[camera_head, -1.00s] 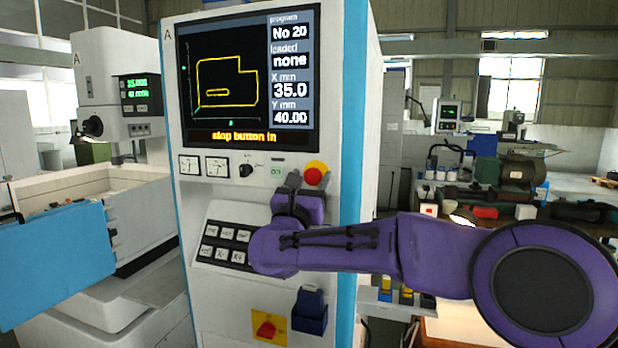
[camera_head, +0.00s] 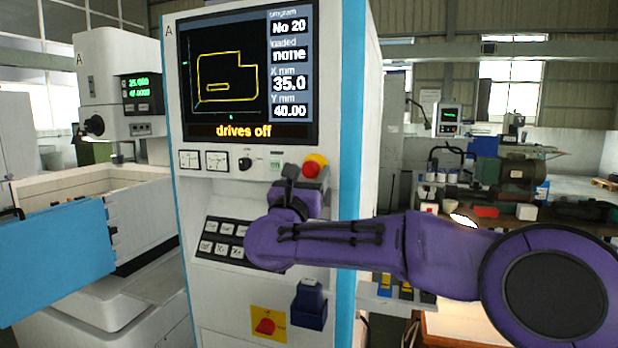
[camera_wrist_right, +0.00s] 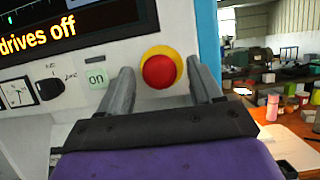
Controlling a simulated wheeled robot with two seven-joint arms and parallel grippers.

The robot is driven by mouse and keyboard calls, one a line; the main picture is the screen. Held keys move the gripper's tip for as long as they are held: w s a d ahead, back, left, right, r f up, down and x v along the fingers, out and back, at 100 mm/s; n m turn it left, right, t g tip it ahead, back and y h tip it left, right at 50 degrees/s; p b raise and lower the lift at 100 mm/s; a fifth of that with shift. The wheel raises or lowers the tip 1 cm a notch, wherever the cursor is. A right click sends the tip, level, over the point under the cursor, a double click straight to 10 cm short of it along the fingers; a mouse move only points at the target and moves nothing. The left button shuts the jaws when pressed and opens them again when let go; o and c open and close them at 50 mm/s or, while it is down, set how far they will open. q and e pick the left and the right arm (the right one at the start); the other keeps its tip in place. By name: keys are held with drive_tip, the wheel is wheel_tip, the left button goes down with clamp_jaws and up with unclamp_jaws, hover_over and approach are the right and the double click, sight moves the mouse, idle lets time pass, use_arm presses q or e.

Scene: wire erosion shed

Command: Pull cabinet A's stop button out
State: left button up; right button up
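Cabinet A (camera_head: 345,120) is white with blue edges and stands in the middle of the head view. Its screen (camera_head: 250,70) reads "drives off". The stop button (camera_head: 311,168) is a red mushroom head on a yellow round base, below the screen at the right. It also shows in the right wrist view (camera_wrist_right: 159,72). My right gripper (camera_wrist_right: 162,85) is open, with one finger on each side of the red head and a visible gap to both; I cannot tell how deep they reach. My left gripper is not in view.
A green "on" button (camera_wrist_right: 97,78) and a black rotary switch (camera_wrist_right: 50,88) sit left of the stop button. A keypad (camera_head: 222,240), a red switch on a yellow plate (camera_head: 267,325) and a dark blue box (camera_head: 310,306) are lower on the cabinet.

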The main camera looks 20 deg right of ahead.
drive_tip(key=shift+s+r, duration=0.1)
drive_tip(key=shift+a, duration=0.2)
drive_tip(key=shift+s+a+f, duration=0.1)
drive_tip(key=shift+a+f, duration=0.05)
drive_tip(key=shift+f, duration=0.1)
drive_tip(key=b+v, duration=0.5)
drive_tip(key=v, duration=0.5)
drive_tip(key=shift+r, duration=0.15)
